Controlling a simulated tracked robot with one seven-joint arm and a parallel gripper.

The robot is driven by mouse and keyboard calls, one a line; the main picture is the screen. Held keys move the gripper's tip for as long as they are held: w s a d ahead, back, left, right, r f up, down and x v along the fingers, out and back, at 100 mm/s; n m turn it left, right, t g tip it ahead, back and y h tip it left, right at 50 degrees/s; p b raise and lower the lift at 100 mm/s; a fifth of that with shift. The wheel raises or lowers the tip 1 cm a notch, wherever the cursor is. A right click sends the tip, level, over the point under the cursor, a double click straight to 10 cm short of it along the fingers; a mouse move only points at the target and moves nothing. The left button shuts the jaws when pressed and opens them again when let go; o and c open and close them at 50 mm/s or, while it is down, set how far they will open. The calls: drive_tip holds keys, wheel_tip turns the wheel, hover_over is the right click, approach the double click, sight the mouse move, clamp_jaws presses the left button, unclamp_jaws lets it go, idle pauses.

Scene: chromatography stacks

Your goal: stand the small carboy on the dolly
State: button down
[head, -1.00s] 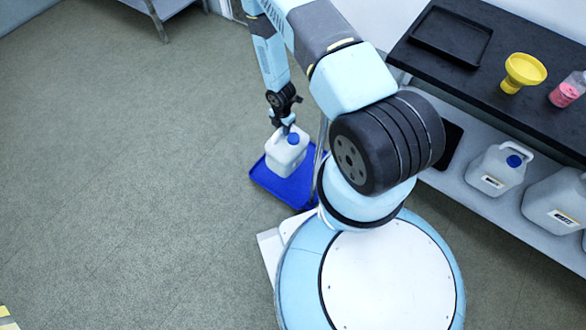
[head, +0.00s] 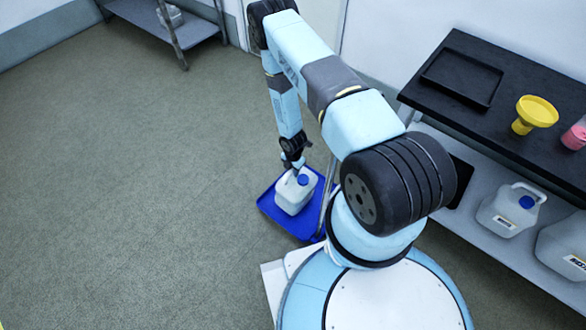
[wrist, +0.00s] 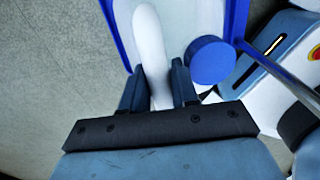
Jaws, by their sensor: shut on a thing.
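The small carboy (head: 294,197) is pale white with a blue cap, and it is upright over the blue dolly (head: 303,229). My gripper (head: 295,169) is above it, shut on its handle. In the wrist view, the white handle (wrist: 149,45) runs between the two fingers of my gripper (wrist: 157,86), with the blue cap to the right. The dolly's blue rim (wrist: 236,22) shows on both sides of the carboy. The carboy's underside is hidden, so I cannot tell whether it touches the deck.
The dolly's metal push handle (wrist: 280,70) rises close to the carboy's right. A bench (head: 470,105) at right holds a black tray and a yellow funnel (head: 534,113). Larger carboys (head: 510,210) stand on its lower shelf. The floor at left is clear.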

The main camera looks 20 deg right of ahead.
drive_tip(key=shift+f, duration=1.5)
drive_tip(key=c, duration=0.9)
unclamp_jaws()
drive_tip(key=shift+o, duration=0.2)
drive_tip(key=shift+r, duration=0.1)
wheel_tip(320, 180, up, 12)
drive_tip(key=shift+f, duration=0.1)
